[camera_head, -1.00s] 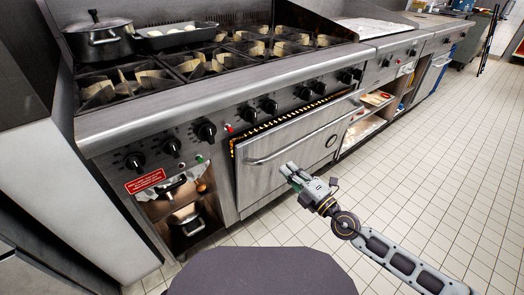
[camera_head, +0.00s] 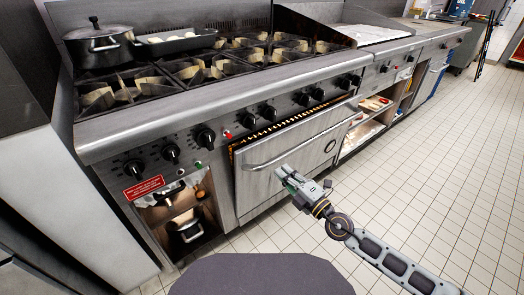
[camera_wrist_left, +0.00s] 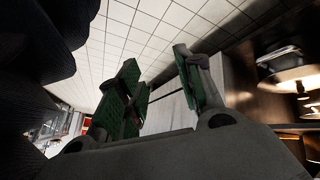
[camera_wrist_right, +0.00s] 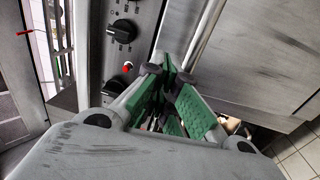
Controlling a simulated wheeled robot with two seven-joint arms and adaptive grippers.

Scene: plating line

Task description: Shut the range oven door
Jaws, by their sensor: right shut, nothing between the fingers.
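The range oven door (camera_head: 280,172) is a steel panel with a long bar handle and a round dark badge. It stands slightly ajar at the top, with an orange-lit strip along its upper edge. My right gripper (camera_head: 283,172) is shut and empty, its fingertips at the door front just below the handle; I cannot tell whether they touch. In the right wrist view, the shut fingertips (camera_wrist_right: 172,72) overlap the steel door (camera_wrist_right: 260,60). My left gripper (camera_wrist_left: 158,85) shows only in its wrist view, with its fingers apart and nothing visible between them.
Control knobs (camera_head: 205,137) line the panel above the door. A lidded pot (camera_head: 97,45) and a tray (camera_head: 165,43) stand on the burners. An open cubby (camera_head: 180,215) with pans is left of the door, and shelves (camera_head: 368,125) are right. The tiled floor (camera_head: 450,190) is clear.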

